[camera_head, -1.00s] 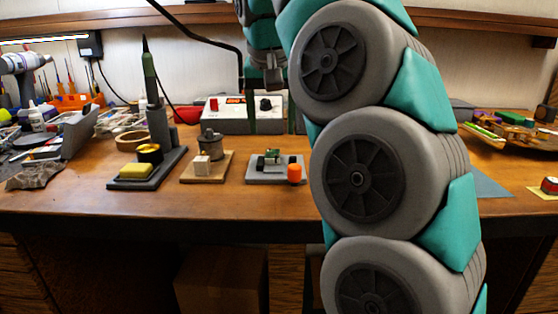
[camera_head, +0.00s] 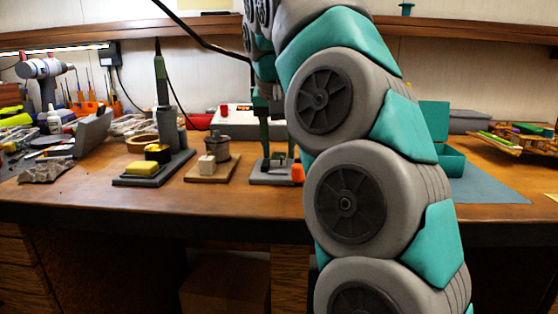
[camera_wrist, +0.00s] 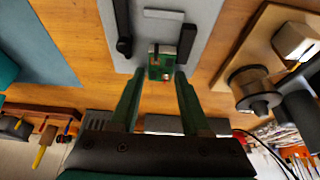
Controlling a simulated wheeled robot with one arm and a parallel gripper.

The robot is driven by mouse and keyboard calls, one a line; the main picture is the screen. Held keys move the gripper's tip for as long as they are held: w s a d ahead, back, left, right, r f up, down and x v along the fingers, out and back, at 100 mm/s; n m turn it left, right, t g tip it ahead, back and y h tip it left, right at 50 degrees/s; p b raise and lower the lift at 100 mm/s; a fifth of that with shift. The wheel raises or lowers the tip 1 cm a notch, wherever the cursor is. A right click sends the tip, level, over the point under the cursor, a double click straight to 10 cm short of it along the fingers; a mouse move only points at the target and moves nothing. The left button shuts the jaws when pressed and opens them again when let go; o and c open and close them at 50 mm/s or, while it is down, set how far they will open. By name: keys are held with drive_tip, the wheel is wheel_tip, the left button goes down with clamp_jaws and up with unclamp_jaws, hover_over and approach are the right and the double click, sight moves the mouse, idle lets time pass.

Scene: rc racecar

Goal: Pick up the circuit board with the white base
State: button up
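A small green circuit board (camera_wrist: 161,66) shows in the wrist view over a light grey plate (camera_wrist: 205,18), with dark holders beside it. A white base under the board cannot be made out clearly. My gripper (camera_wrist: 160,74) is open, with its green fingers on either side of the board's near end; contact cannot be told. In the head view my gripper (camera_head: 277,155) points down over the grey plate (camera_head: 263,180), and the board is hidden there by the fingers.
An orange cylinder (camera_head: 298,173) stands at the plate's right edge. A wooden base with a metal pot (camera_head: 219,148) is to the left, beside a soldering iron stand (camera_head: 166,135). A white and grey device (camera_head: 235,118) is behind. A blue mat (camera_head: 490,188) lies right.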

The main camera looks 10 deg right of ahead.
clamp_jaws()
drive_tip(key=shift+r, duration=0.1)
idle(0.3)
